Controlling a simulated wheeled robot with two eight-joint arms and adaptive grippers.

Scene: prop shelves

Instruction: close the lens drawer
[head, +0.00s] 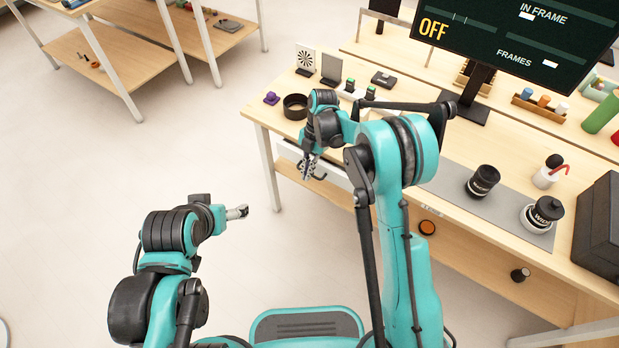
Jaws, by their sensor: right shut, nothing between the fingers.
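A pale drawer front (338,180) shows under the left end of the wooden workbench, partly hidden behind my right arm; I take it to be the lens drawer. A dark curved handle shows beside my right gripper. My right gripper (309,168) is shut and empty, pointing down at the bench's front edge, close to that handle. I cannot tell whether they touch, or how far the drawer stands out. My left gripper (238,212) is over open floor, left of the bench and away from the drawer; its fingers are too small to read.
The workbench top (455,160) holds a black ring (295,106), black lens-like cylinders (483,181) and a dark case (600,225). A monitor (510,35) reads OFF. Floor to the left is clear.

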